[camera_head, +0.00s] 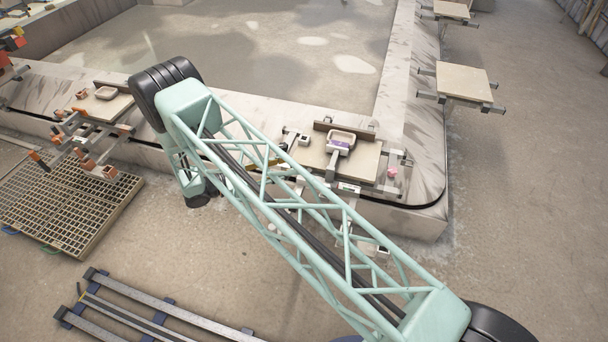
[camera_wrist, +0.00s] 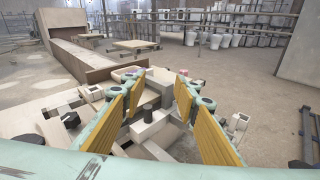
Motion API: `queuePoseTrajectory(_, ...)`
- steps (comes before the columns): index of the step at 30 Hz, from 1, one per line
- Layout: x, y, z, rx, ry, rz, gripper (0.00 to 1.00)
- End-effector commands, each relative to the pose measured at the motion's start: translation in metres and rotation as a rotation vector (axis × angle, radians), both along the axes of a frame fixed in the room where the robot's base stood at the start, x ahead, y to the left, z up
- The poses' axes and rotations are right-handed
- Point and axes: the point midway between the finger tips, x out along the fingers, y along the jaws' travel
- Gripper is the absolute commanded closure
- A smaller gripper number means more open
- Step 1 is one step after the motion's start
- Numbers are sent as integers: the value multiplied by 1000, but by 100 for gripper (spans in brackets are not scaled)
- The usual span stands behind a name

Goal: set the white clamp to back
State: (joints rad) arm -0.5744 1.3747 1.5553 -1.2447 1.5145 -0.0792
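A clamp with white blocks and a grey bar (camera_head: 333,163) stands at the near edge of a board (camera_head: 362,163) on the carousel. I cannot tell whether a pad touches the clamp. In the head view, my lattice arm hides most of the gripper and part of the clamp frame. The clamp's exact setting cannot be told.
A pale basin (camera_head: 341,137) sits on the board beside a brown back strip. A pink piece (camera_head: 392,173) is at its right. Orange-ended clamps (camera_head: 88,150) and a floor grating (camera_head: 68,205) are at left.

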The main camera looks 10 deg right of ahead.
Motion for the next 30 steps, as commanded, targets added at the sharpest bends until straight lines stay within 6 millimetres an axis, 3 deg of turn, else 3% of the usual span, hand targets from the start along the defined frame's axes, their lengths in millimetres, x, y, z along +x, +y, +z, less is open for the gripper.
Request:
queuePoseTrajectory(18,-10,28,-107,-135,62,171,72)
queuePoseTrajectory(24,-12,32,-123,-155,70,199,72)
queuePoseTrajectory(30,-12,32,-125,-158,71,204,72)
